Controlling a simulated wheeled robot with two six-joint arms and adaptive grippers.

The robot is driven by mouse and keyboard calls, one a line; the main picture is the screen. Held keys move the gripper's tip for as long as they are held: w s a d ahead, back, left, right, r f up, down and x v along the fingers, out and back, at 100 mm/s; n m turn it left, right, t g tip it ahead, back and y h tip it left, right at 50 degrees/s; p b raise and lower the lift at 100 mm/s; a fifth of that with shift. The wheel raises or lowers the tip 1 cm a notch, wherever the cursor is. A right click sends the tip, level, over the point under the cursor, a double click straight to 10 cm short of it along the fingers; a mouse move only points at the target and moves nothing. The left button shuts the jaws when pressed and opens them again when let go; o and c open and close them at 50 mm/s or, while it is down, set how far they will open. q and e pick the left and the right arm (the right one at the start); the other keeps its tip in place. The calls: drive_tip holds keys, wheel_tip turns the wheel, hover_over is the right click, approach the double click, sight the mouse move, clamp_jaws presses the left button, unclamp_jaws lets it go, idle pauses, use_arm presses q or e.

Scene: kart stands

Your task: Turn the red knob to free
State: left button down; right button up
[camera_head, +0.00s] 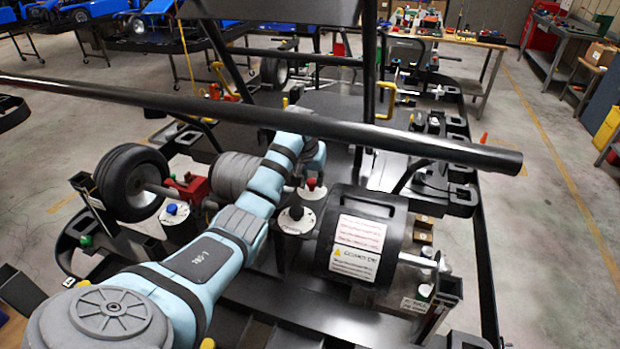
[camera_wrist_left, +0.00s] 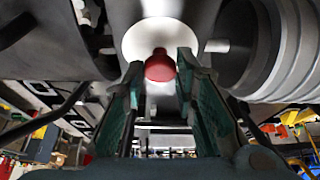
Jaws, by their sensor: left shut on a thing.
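The red knob (camera_head: 312,184) stands on a round white plate (camera_head: 319,193) near the middle of the kart stand in the head view. In the left wrist view the red knob (camera_wrist_left: 160,67) sits between the two fingertips, in front of its white disc (camera_wrist_left: 138,38). My left gripper (camera_wrist_left: 160,74) is shut on the red knob. In the head view its fingers are mostly hidden by my light blue wrist. The markings on the plate are too small to read. My right gripper is out of view.
A black knob (camera_head: 296,211) on a white plate is close by, and a blue knob (camera_head: 172,208) is farther left. A black drum with labels (camera_head: 362,244) stands right of my arm. A long black bar (camera_head: 420,146) crosses above. A wheel (camera_head: 132,182) is at left.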

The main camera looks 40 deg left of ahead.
use_arm(q)
drive_tip(key=shift+m, duration=0.4)
drive_tip(key=m+h, duration=0.2)
drive_tip(key=m, duration=0.2)
drive_tip(key=shift+a, duration=0.2)
drive_tip(key=shift+f+m+h, duration=0.1)
drive_tip(key=shift+m+h, duration=0.4)
drive_tip(key=shift+m, duration=0.7)
drive_tip(key=shift+s, duration=0.1)
drive_tip(key=c, duration=1.6)
unclamp_jaws()
drive_tip(key=o, duration=0.3)
drive_tip(key=shift+a, duration=0.1)
